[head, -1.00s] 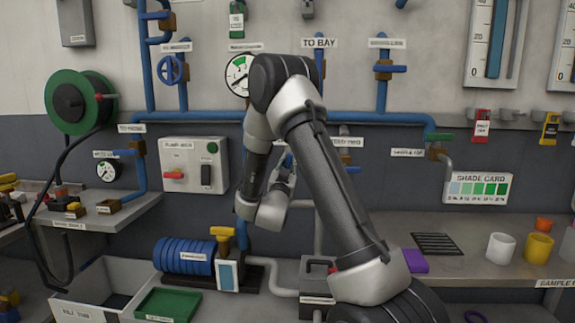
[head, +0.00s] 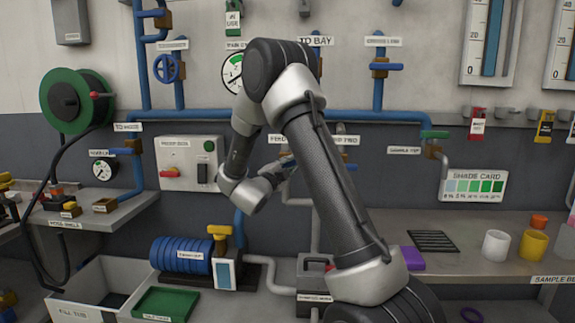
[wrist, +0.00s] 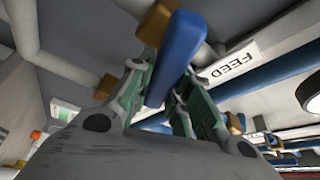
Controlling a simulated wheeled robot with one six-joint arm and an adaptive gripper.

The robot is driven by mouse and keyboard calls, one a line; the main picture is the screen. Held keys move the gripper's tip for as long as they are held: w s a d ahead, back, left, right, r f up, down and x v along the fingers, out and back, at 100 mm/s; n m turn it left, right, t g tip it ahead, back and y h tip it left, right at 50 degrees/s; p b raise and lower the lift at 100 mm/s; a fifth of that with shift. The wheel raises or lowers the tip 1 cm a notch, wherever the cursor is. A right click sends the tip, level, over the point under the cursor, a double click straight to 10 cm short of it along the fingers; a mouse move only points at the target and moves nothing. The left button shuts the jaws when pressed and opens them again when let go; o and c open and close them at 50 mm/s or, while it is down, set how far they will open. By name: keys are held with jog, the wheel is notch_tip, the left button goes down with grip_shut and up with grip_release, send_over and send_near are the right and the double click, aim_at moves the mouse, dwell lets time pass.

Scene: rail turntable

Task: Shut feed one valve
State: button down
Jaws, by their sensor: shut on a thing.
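The feed one valve shows in the wrist view as a blue lever handle (wrist: 176,60) on a brass body (wrist: 157,22). My gripper (wrist: 163,75) has its green-grey fingers on both sides of the handle and is shut on it. In the head view my gripper (head: 286,164) is at the pipes below the horizontal blue pipe, beside a partly hidden FEED label (head: 276,139). My arm covers most of this valve there, so its lever angle is hard to tell.
A second feed valve is mostly hidden behind my arm, by its label (head: 347,140). The pump box (head: 186,163) is to the left. Grey pipes (head: 316,220) run below. The bench at right holds cups (head: 497,246) and a black grate (head: 433,241).

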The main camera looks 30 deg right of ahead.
jog(key=shift+f+m+g+y, duration=0.25)
jog(key=shift+m+g, duration=0.1)
jog(key=shift+m, duration=0.75)
jog(key=shift+f+m+g+y, duration=0.1)
jog(key=shift+m+g+y, duration=0.2)
jog(key=shift+m, duration=0.8)
jog(key=c, duration=1.3)
grip_release()
jog(key=v, duration=1.2)
